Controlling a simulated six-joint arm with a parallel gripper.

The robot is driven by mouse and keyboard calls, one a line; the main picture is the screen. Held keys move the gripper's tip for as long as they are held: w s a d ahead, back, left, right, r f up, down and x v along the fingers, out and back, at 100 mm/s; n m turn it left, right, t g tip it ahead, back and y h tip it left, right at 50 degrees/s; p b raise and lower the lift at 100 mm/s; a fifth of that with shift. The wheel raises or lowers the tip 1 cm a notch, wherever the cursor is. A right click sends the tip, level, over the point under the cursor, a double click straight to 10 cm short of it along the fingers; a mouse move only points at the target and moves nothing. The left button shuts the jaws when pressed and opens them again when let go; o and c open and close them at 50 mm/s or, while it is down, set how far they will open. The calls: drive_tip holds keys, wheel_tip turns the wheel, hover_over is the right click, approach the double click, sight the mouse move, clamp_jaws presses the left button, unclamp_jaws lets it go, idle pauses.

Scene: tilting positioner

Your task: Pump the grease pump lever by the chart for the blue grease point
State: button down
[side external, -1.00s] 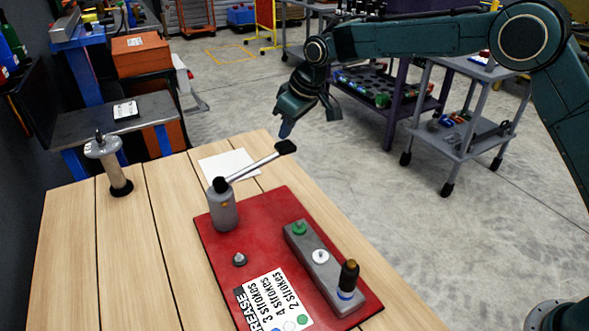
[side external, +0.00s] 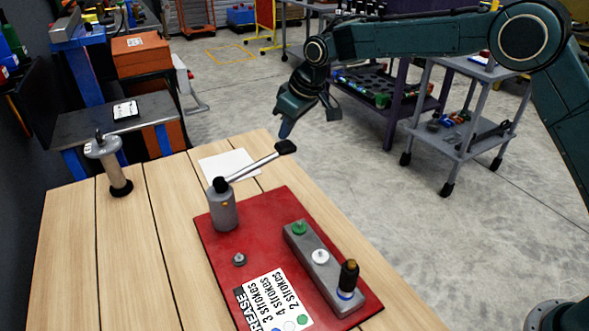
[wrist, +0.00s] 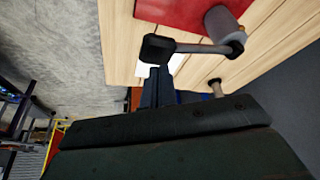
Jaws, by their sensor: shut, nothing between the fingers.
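The grease pump (side external: 223,210) is a grey cylinder on a red plate (side external: 262,222). Its lever (side external: 252,167) slopes up to a black handle (side external: 286,147). My gripper (side external: 285,131) is shut and empty, tips down just above the handle; I cannot tell whether they touch. The wrist view shows the handle (wrist: 157,48) just beyond my fingers. A grey block (side external: 322,268) carries a green point (side external: 299,228), a white point (side external: 320,256) and a blue point (side external: 345,295) with a dark, brown-topped fitting (side external: 349,275) on it. The chart (side external: 272,301) lists 3, 4 and 2 strokes; its colour dots are partly cut off.
A white sheet (side external: 229,164) lies behind the pump on the wooden table (side external: 140,250). A small grey knob (side external: 239,259) sits on the plate. Room above the lever's right side is free.

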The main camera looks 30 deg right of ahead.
sight(286, 156)
drive_tip(key=shift+f, duration=0.1)
drive_tip(key=shift+s+a+f, duration=0.1)
drive_tip(key=shift+f, duration=1.8)
drive_tip(key=shift+a+f, duration=0.1)
drive_tip(key=shift+f, duration=1.75)
drive_tip(key=shift+d+r, duration=0.2)
drive_tip(key=shift+r, duration=3.5)
wheel_tip(286, 156, up, 8)
drive_tip(key=shift+f, duration=0.25)
drive_tip(key=shift+f, duration=0.1)
drive_tip(key=shift+f, duration=0.2)
drive_tip(key=shift+f, duration=0.15)
